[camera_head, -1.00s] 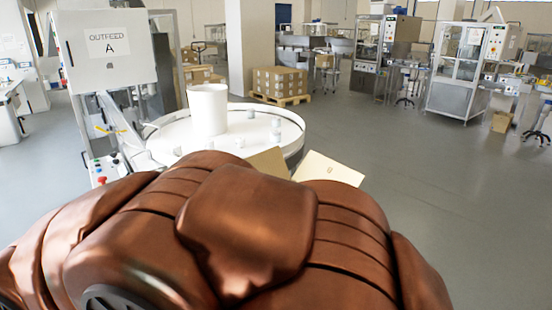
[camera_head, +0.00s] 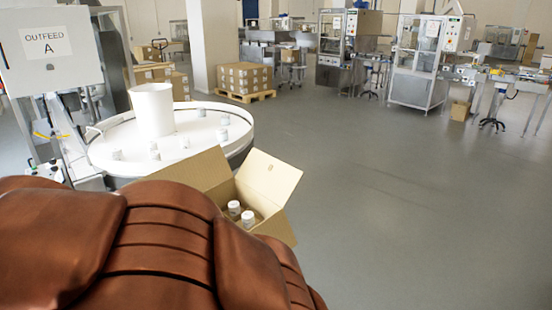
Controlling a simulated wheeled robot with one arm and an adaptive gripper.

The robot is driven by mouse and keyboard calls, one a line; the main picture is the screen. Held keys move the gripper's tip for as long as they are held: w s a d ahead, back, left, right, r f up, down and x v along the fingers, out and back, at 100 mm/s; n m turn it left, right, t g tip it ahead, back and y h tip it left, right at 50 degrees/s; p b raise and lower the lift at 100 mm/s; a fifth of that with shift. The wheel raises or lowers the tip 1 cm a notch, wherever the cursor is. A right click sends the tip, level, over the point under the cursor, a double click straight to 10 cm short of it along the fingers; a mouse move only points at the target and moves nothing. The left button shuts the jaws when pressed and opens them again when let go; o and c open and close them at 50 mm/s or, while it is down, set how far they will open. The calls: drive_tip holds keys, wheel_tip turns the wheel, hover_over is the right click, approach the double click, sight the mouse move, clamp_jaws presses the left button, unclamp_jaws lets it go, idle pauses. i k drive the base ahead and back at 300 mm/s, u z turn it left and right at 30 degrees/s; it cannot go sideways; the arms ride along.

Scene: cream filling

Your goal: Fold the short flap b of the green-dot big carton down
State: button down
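An open carton (camera_head: 231,193) stands beyond my arm at the lower middle of the head view. One flap (camera_head: 269,180) stands up at its far right and carries a small mark. Another flap (camera_head: 198,169) slants up at the left, and a third (camera_head: 277,228) sticks out at the near right. Two white-capped jars (camera_head: 241,213) show inside. My brown arm hides the carton's near left part. No green dot shows, so I cannot tell which flap is b. My gripper is not in view.
A round white table (camera_head: 108,162) with a white cylinder (camera_head: 152,108) and several small jars stands just behind the carton. The "Outfeed A" machine (camera_head: 50,70) is at the left. The grey floor (camera_head: 400,200) at the right is clear.

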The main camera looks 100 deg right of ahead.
sight(275, 181)
drive_tip(key=u, duration=0.05)
drive_tip(key=k, duration=1.8)
drive_tip(key=z, duration=2.55)
drive_tip(key=i, duration=1)
drive_tip(key=z, duration=0.55)
drive_tip(key=k, duration=0.4)
drive_tip(key=u, duration=1.15)
